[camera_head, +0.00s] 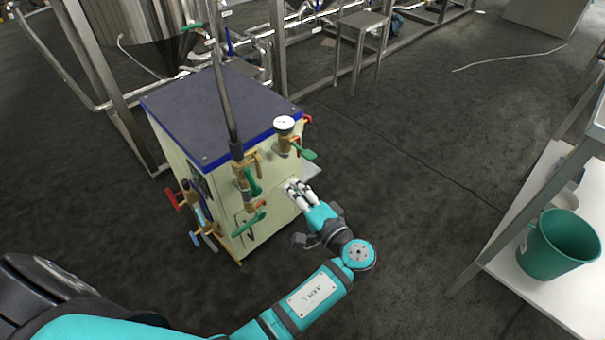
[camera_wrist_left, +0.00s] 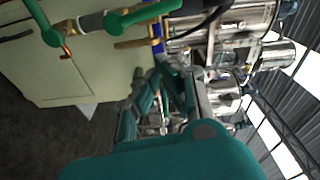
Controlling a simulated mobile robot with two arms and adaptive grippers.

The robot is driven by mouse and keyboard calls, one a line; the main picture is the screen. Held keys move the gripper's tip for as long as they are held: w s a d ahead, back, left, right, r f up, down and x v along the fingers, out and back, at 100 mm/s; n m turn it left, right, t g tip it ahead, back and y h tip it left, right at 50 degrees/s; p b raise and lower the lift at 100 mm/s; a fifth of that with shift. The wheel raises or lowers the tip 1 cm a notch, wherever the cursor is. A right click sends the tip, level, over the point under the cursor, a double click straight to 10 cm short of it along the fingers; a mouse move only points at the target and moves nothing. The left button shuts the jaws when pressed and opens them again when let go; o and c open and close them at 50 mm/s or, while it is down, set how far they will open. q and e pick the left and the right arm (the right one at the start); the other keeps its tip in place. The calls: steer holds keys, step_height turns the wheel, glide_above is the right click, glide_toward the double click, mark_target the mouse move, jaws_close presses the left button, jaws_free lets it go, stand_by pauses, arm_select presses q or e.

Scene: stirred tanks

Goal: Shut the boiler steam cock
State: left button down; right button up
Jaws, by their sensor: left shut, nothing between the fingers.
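The boiler (camera_head: 275,170) is a cream box with a dark top edged in blue. Its front carries brass cocks with green handles: one under the white gauge (camera_head: 302,149), one at the thick dark hose (camera_head: 251,181) and a lower one (camera_head: 248,224). No label shows which is the steam cock. My right gripper is out of view.
Red handles (camera_head: 174,200) and a blue one stick out on the boiler's left side. Steel tanks (camera_head: 160,30) and pipework stand behind. A metal stool (camera_head: 361,27) is beyond. A green bucket (camera_head: 557,246) sits on a white shelf at right. The floor between is clear.

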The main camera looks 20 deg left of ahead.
mark_target(251, 180)
arm_select(q)
steer(key=shift+w+d+r, duration=0.3)
steer(key=shift+d+r, duration=0.1)
steer(key=shift+r, duration=0.05)
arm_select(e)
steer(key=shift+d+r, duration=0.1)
arm_select(q)
steer(key=w+a, duration=0.1)
steer(key=a, duration=0.8)
steer(key=shift+a+f+b, duration=0.2)
steer(key=shift+b, duration=0.15)
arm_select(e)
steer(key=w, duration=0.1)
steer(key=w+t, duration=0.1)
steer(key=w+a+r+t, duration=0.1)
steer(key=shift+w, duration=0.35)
arm_select(q)
steer(key=shift+w, duration=0.1)
